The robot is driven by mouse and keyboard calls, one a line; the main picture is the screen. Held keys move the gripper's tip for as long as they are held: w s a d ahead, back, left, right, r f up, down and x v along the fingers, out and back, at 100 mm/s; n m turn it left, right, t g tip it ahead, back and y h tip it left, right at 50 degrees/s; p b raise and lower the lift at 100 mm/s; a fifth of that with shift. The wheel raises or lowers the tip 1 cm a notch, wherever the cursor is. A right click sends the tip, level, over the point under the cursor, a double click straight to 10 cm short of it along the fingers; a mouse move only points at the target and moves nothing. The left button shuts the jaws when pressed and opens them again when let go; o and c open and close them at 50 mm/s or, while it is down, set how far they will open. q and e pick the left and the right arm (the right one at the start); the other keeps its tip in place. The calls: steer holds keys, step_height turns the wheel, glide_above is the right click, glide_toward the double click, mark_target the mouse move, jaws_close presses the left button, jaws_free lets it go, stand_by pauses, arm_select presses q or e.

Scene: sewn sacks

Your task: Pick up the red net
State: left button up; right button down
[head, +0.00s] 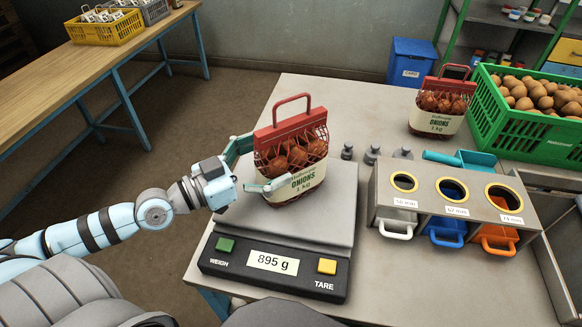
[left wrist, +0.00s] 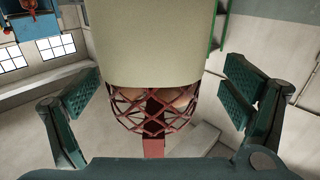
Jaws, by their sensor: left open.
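A red net of onions (head: 287,154) with a red top handle and a cream label reading "ONIONS 1 kg" stands upright on the scale's plate (head: 325,215). My left gripper (head: 258,163) is open, with one finger on the far side of the net and one on the near side. In the left wrist view, the net (left wrist: 150,122) and its label band (left wrist: 158,45) lie between the open fingers, with visible gaps at both sides. A second, similar red net (head: 438,104) stands at the back right of the table. My right gripper is not in view.
The scale display (head: 273,262) reads 895 g. Right of it stands a grey sorter (head: 428,207) with three holes and coloured drawers. Table front left of the crate is partly clear.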

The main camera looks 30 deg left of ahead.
mark_target(293, 154)
arm_select(q)
steer(key=shift+w+d, duration=0.3)
steer(key=shift+w, duration=0.3)
steer(key=p+x, duration=0.1)
steer(key=x, duration=0.2)
steer(key=shift+d+f+p, duration=0.2)
steer(key=shift+d+p, duration=0.2)
steer(key=shift+w+d+f, duration=0.2)
steer(key=shift+w, duration=0.1)
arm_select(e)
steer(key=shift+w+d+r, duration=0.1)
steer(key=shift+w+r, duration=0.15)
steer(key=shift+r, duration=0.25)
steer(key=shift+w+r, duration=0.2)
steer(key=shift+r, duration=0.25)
